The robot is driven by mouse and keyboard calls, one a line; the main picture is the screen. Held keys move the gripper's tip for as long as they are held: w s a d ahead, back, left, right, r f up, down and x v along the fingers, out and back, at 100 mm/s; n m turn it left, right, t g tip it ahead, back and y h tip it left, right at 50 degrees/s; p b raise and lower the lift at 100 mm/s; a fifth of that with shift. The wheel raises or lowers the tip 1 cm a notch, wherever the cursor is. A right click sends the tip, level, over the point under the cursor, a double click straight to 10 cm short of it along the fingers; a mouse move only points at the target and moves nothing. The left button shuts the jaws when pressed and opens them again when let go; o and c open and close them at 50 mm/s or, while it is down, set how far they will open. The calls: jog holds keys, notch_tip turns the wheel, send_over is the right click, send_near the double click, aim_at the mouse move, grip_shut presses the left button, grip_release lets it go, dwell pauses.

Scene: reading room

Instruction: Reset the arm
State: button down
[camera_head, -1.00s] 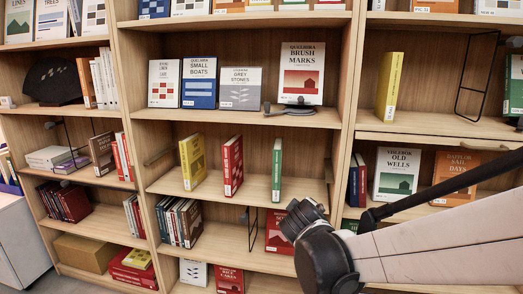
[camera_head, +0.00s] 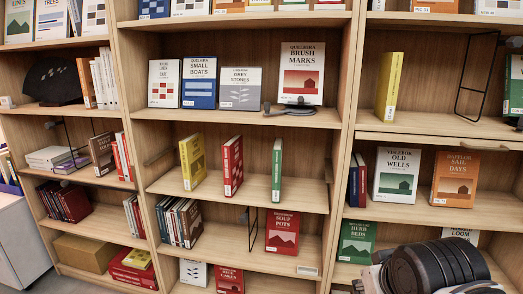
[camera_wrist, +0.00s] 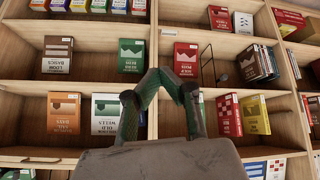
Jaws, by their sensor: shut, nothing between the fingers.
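The task names only my arm. In the head view, a dark rounded part of my arm (camera_head: 440,266) fills the lower right corner, in front of the lower shelves; my fingers do not show there. In the wrist view, which is upside down, my gripper (camera_wrist: 160,78) shows its two teal fingers leaning together, shut and empty. Behind them is the bookcase, with a red book (camera_wrist: 186,60) and a green book (camera_wrist: 131,56) on either side of the fingertips. No contact with a book shows.
A tall wooden bookcase fills the view. A yellow book (camera_head: 192,161), a red book (camera_head: 233,166) and a green book (camera_head: 277,170) stand on the middle shelf. A black wire bookend (camera_head: 476,76) stands upper right. A white cabinet (camera_head: 20,235) is at lower left.

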jog(key=s+r+m+p, duration=0.1)
jog(key=s+r+p, duration=0.2)
jog(key=r+p, duration=1.1)
jog(key=shift+s+a+y+p, duration=0.2)
jog(key=shift+s+y+p, duration=0.1)
jog(key=shift+p, duration=0.1)
